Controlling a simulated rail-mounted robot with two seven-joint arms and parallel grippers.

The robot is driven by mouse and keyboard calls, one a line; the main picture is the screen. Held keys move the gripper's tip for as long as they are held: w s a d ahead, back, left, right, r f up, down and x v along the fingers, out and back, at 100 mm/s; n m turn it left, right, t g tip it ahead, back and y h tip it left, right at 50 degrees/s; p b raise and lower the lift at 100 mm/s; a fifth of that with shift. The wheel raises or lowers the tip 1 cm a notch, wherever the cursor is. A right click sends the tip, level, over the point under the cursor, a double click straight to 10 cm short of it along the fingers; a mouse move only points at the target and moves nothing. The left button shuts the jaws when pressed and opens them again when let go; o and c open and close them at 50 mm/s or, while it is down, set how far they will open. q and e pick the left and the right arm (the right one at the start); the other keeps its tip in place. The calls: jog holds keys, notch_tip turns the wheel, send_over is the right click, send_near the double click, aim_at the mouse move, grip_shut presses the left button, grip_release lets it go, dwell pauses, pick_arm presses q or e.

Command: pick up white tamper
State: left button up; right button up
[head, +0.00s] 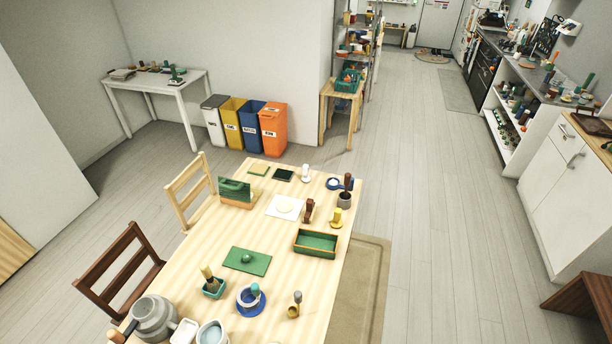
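A small white upright object (306,173), which looks like the white tamper, stands at the far edge of the light wooden table (215,257). It has a wider foot and a narrower top, and nothing covers it. A dark green square pad lies to its left and a blue item to its right. Neither of my grippers shows in the head view.
Close to it are a dark green pad (283,175), a blue ring-like item (334,183), a dark-handled tool in a cup (345,198) and a yellow tamper-like piece (336,217). A green tray (316,253) sits nearer.

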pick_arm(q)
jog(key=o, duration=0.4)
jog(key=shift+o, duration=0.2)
